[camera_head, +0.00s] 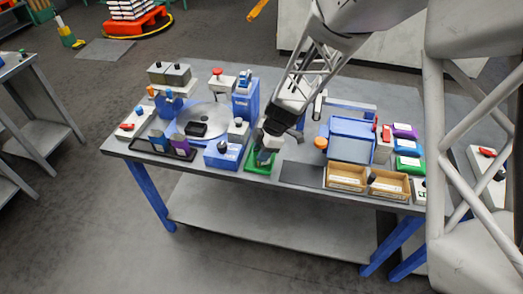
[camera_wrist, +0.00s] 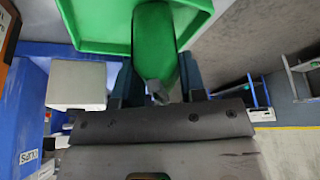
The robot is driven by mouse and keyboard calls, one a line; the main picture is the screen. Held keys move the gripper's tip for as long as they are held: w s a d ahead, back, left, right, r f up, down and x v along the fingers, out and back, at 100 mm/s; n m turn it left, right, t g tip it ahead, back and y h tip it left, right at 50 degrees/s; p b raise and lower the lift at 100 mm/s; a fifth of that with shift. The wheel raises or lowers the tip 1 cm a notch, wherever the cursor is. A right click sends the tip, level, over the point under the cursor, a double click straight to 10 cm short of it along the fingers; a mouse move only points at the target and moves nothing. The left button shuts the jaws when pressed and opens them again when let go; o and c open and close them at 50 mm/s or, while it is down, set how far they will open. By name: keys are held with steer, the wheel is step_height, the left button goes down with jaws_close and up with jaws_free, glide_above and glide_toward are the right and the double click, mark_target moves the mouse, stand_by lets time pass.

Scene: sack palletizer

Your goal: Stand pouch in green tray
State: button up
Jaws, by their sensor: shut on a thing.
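The green tray (camera_head: 250,168) lies near the front edge of the table. It also shows at the top of the wrist view (camera_wrist: 100,22). My gripper (camera_head: 266,151) points down over the tray. In the wrist view my gripper (camera_wrist: 157,85) is shut on the pouch (camera_wrist: 154,45), which looks green with a grey end between the fingers. The pouch is in front of or over the tray. I cannot tell whether it touches the tray floor. In the head view the fingers hide most of the pouch.
A blue box unit (camera_head: 223,155) stands close left of the tray. A dark flat mat (camera_head: 302,175) lies to its right, then cardboard boxes (camera_head: 346,178) and a blue bin (camera_head: 350,148). A round grey disc (camera_head: 208,118) and a dark tray (camera_head: 172,150) are farther left.

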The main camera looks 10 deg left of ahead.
steer(key=shift+f, duration=0.1)
stand_by(0.7)
steer(key=o, duration=1)
steer(key=shift+o, duration=0.2)
steer(key=shift+r, duration=3.95)
